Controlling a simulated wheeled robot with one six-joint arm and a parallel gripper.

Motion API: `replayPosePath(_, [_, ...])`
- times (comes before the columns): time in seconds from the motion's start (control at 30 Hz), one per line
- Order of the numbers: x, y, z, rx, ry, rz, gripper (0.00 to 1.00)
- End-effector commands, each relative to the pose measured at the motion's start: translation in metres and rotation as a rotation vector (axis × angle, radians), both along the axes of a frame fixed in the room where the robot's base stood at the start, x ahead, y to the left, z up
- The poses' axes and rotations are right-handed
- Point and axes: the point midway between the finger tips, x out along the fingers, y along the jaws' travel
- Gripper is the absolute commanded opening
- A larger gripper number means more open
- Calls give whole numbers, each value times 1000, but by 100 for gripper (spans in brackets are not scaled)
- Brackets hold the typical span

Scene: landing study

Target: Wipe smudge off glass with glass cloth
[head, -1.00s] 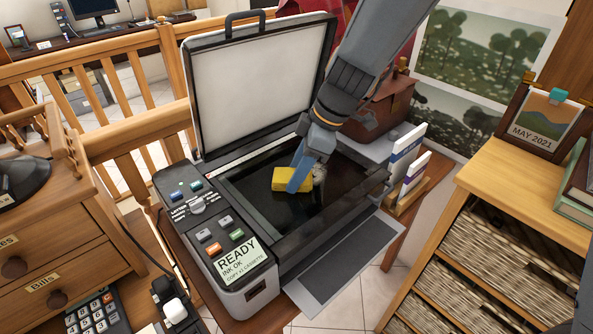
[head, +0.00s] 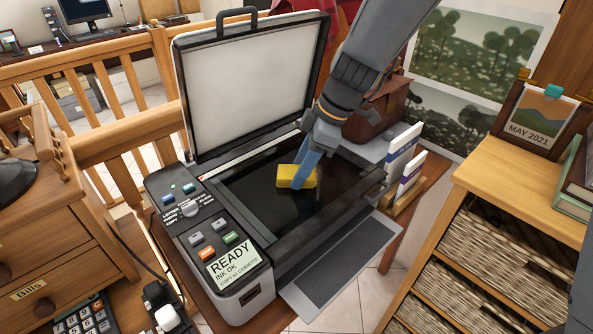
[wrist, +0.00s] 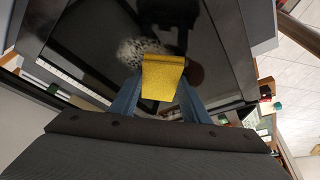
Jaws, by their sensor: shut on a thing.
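The yellow glass cloth (head: 296,177) is held between the blue fingers of my gripper (head: 303,168), down at the dark glass (head: 248,190) of the open copier. In the wrist view the cloth (wrist: 162,78) hangs between the two fingers (wrist: 160,98). The smudge (wrist: 138,50), a pale speckled patch, shows on the glass just beyond and left of the cloth, which overlaps its edge. In the head view I cannot make out the smudge; my gripper and the cloth seem to hide it. Whether the cloth presses on the glass is hard to tell.
The copier's raised lid (head: 250,85) stands behind the glass. Its button panel (head: 195,215) is at the left. A holder with upright cards (head: 403,165) stands close on the right, with a brown bag (head: 385,112) behind. A wooden shelf (head: 520,190) is farther right.

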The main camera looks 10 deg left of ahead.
Motion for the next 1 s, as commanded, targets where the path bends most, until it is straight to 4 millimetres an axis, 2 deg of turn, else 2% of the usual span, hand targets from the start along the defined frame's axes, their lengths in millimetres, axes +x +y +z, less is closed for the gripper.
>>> replayPosePath(0.3, [17,-14,-3,0,0,-2,17])
replayPosePath(1.0, [41,-36,-2,-2,0,-1,17])
